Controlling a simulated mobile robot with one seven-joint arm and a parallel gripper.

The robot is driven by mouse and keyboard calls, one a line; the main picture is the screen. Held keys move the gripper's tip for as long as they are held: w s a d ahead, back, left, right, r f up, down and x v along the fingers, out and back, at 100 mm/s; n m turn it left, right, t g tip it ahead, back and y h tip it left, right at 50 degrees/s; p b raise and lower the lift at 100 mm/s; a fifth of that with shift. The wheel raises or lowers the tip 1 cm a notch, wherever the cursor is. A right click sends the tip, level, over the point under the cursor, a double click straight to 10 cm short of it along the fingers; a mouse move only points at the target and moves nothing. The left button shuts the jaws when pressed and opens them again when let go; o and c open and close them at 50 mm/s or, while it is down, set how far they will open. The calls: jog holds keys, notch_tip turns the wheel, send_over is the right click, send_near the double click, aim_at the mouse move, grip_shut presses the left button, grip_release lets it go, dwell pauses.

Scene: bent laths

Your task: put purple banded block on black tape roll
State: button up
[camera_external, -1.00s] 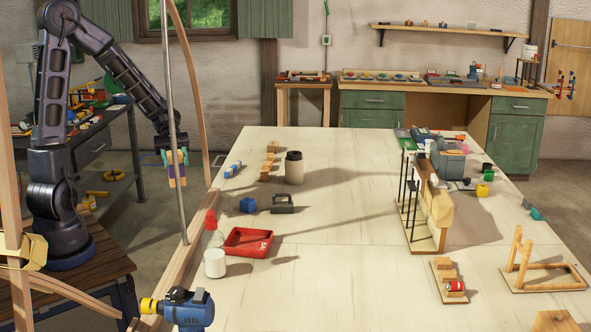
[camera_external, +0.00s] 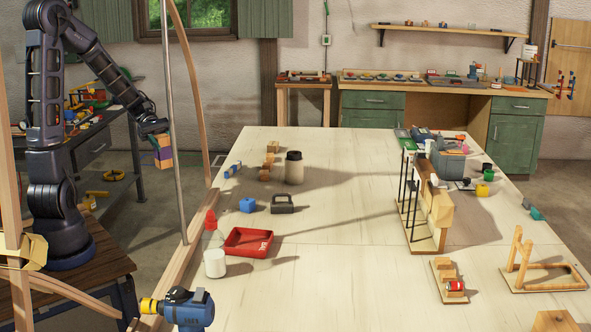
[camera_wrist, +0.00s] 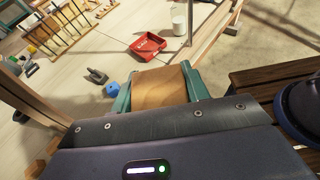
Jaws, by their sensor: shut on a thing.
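My gripper (camera_external: 158,143) is raised at the left, beyond the table's left edge, with the steel pole and wooden arch close to its right. It is shut on the purple banded block (camera_external: 163,155), which shows purple with orange-tan bands and hangs below it in the air. In the wrist view the block's tan face (camera_wrist: 160,90) sits between the two teal fingers of my gripper (camera_wrist: 158,78). I cannot surely pick out the black tape roll; a small dark round thing (camera_external: 487,168) stands at the table's far right, too small to tell.
A black-lidded jar (camera_external: 294,170) is farther back. A wooden rack (camera_external: 438,205) with black rods stands right. The table's middle is clear.

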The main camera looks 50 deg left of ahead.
jog(key=w+a+f+n+t+y, duration=0.35)
jog(key=w+a+n+t, duration=0.55)
jog(key=w+a, duration=0.45)
jog(key=w+d+f+n+t+y, duration=0.2)
jog(key=w+d+f, duration=0.3)
jog(key=w, duration=0.4)
jog(key=w+d+f+n+t+y, duration=0.2)
jog(key=w+d+f+n+y, duration=0.1)
jog(key=w, duration=0.6)
jog(key=shift+w+d+f+n+y, duration=0.25)
jog(key=shift+d+f+y, duration=0.2)
jog(key=shift+d+f, duration=1.1)
jog(key=w+d+r+m+g+h, duration=0.35)
jog(key=w+r, duration=0.25)
jog(key=r, duration=0.4)
jog(key=w+d+r+m+g+h, duration=0.25)
jog(key=w+d+r, duration=0.3)
jog(key=r, duration=0.45)
jog(key=w+d+r+m+g+h, duration=0.2)
jog(key=w+d+r+m, duration=0.2)
jog(key=w+r, duration=0.45)
jog(key=f, duration=0.6)
jog(key=s+f, duration=0.1)
jog(key=f, duration=1.1)
jog(key=shift+s+a, duration=0.1)
jog(key=shift+s, duration=0.1)
jog(key=shift+f, duration=0.25)
